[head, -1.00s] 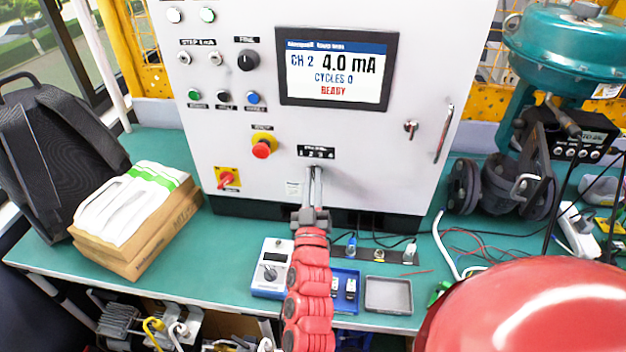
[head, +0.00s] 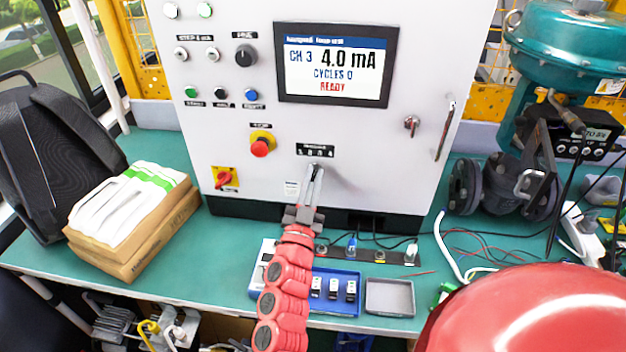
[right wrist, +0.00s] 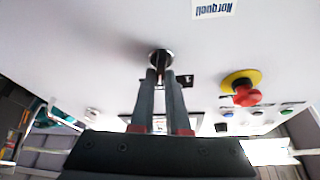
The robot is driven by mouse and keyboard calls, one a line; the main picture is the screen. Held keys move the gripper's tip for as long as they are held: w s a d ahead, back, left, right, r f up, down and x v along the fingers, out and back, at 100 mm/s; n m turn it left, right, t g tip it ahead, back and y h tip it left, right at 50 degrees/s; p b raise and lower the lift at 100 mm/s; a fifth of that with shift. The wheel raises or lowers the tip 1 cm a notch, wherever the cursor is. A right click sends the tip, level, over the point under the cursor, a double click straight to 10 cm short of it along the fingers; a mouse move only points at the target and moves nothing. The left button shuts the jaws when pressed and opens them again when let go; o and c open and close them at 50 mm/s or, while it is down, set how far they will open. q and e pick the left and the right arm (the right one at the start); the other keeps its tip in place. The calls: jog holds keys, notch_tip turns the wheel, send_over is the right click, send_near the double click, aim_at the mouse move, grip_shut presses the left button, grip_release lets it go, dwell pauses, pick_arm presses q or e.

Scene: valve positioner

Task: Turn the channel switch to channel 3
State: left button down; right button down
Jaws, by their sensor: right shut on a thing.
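The channel switch is a small round knob (right wrist: 160,57) on the white panel, seen in the right wrist view between my fingertips. In the head view its black label strip (head: 315,150) shows above my fingertips, and the knob is mostly hidden. My right gripper (head: 317,172) reaches up to the panel and is shut on the knob; its two dark fingers also show in the right wrist view (right wrist: 161,75). The screen (head: 337,65) reads CH 3, 4.0 mA, CYCLES 0, READY. My left gripper is not in view.
A red stop button (head: 260,147) and a red rotary switch (head: 223,178) sit left of the knob. Below on the green bench lie a blue tray (head: 322,308) with small parts and an empty grey tray (head: 390,296). Boxes (head: 130,235) stand at left.

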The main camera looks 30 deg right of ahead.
dwell(0.3)
jog(key=c, duration=0.9)
grip_release()
jog(key=v, duration=1.7)
jog(key=shift+s+a+b, duration=0.15)
jog(key=shift+a+b, duration=0.05)
jog(key=shift+b, duration=0.2)
jog(key=shift+f, duration=0.1)
